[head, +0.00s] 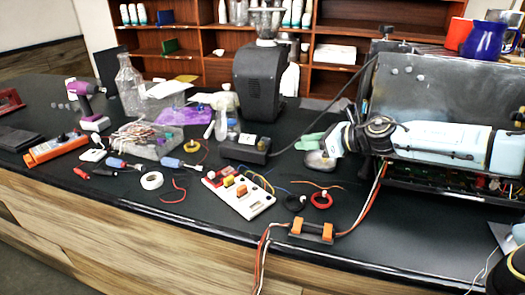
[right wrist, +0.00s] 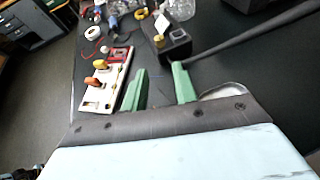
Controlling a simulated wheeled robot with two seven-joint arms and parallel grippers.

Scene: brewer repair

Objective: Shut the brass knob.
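I cannot pick out the brass knob for certain. A small yellow knob-like piece (right wrist: 158,41) shows on the black box (right wrist: 174,45) in the right wrist view. The box also lies mid-table in the head view (head: 245,149). The metal brewer housing (head: 430,88) stands at the right of the head view, partly hidden behind my right arm. My right gripper (right wrist: 160,88) has its two green fingers apart with nothing between them. In the head view it is right of the black box, above a rounded metal piece (head: 320,161). My left gripper is not in view.
A white switch board (head: 238,196) with orange and yellow pieces lies left of my right gripper. A black grinder (head: 266,80) stands behind. Red and white cables (head: 372,194) run down the front. Tools and parts crowd the left.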

